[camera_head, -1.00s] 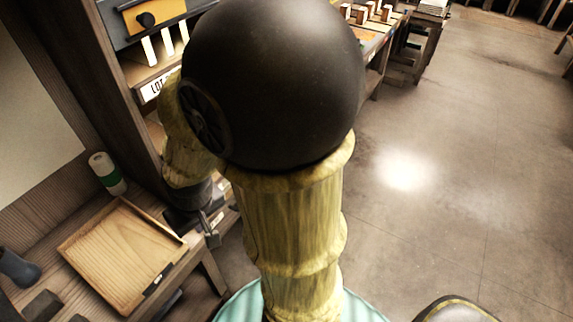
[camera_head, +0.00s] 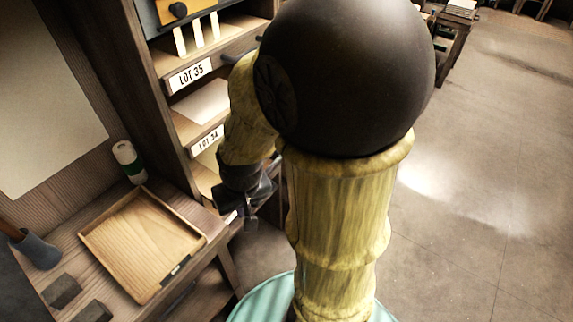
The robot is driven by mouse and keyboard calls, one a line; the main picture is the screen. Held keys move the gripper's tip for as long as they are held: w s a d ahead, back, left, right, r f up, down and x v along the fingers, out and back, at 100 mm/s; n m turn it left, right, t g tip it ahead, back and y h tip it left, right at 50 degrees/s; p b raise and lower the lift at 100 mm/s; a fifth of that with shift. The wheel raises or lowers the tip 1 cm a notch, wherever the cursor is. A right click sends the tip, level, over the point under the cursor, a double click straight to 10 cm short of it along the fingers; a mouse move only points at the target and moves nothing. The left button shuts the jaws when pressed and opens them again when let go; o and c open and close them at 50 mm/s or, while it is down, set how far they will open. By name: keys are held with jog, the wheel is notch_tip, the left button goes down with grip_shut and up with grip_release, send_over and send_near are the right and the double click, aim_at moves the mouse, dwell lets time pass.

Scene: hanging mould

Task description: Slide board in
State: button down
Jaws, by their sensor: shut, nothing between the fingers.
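My gripper (camera_head: 246,212) is shut and empty, beside the front of the wooden rack (camera_head: 155,110), low and near the right corner of the bench. Its fingertips are small and dark, so their exact spacing from the rack is hard to tell. A pale flat board or sheet (camera_head: 203,103) lies in the rack on the shelf with the LOT 34 label (camera_head: 207,141). The shelf above carries the LOT 35 label (camera_head: 190,76). My forearm and wrist hide part of the lower shelves, and I cannot tell which board is the task's.
A shallow wooden tray (camera_head: 192,262) lies on the bench (camera_head: 75,240) left of my gripper. Open floor (camera_head: 470,180) lies to the right.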

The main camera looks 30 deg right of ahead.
jog(key=w+d+f+m+t+y+b, duration=0.1)
jog(key=w+d+f+m+y+b, duration=0.3)
jog(key=d+f+m+y+b, duration=0.85)
jog(key=w+d+f+m+t+h, duration=0.1)
jog(key=d+m+t+h, duration=0.2)
jog(key=d+m+t, duration=0.2)
jog(key=w+d+f+m+t+h, duration=0.1)
jog(key=d+m+t+h, duration=0.3)
jog(key=d+m, duration=0.8)
jog(key=shift+w+f+m+t, duration=0.25)
jog(key=shift+f+m+t, duration=0.3)
jog(key=shift+t, duration=0.65)
jog(key=shift+w+r, duration=0.1)
jog(key=x, duration=1.3)
jog(key=shift+w+b, duration=0.4)
jog(key=shift+a, duration=0.1)
